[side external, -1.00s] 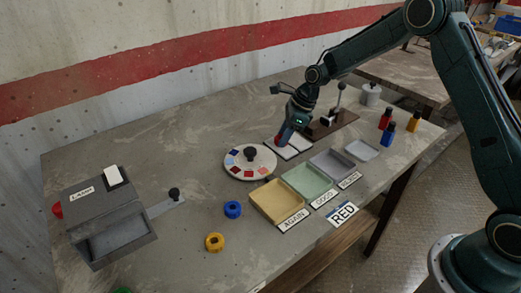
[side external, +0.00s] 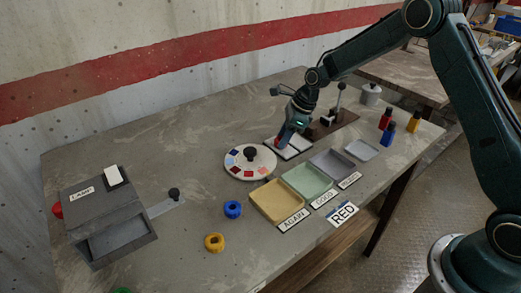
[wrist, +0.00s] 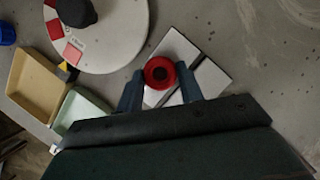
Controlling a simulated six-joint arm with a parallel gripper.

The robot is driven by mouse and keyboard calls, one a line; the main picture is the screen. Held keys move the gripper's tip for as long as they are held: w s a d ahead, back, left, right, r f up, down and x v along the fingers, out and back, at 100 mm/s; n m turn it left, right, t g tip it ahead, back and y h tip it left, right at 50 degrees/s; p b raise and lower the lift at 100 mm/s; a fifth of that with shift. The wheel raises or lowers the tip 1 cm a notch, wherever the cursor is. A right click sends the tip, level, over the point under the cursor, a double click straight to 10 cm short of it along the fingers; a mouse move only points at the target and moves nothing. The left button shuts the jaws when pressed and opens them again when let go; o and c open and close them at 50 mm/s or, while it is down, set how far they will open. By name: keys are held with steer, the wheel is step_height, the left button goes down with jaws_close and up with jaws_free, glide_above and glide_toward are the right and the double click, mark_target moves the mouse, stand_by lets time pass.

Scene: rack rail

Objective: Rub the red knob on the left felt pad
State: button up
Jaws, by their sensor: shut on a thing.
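My gripper (side external: 281,141) is shut on the red knob, pointing down over the left part of the pad plate. In the wrist view the knob covers part of the left pad (wrist: 173,44), and the right pad (wrist: 209,79) is bare. Whether the knob touches the felt cannot be told.
A round dial plate (side external: 238,170) with coloured squares and a black knob stands just left. Yellow (side external: 270,203), green (side external: 306,181) and grey (side external: 331,163) trays lie in front. A brown lever stand (side external: 335,124) is close behind.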

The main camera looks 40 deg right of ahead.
steer(key=o, duration=0.9)
steer(key=shift+o, duration=0.2)
stand_by(0.3)
jaws_close()
stand_by(0.4)
steer(key=shift+r, duration=0.15)
steer(key=shift+r, duration=1.4)
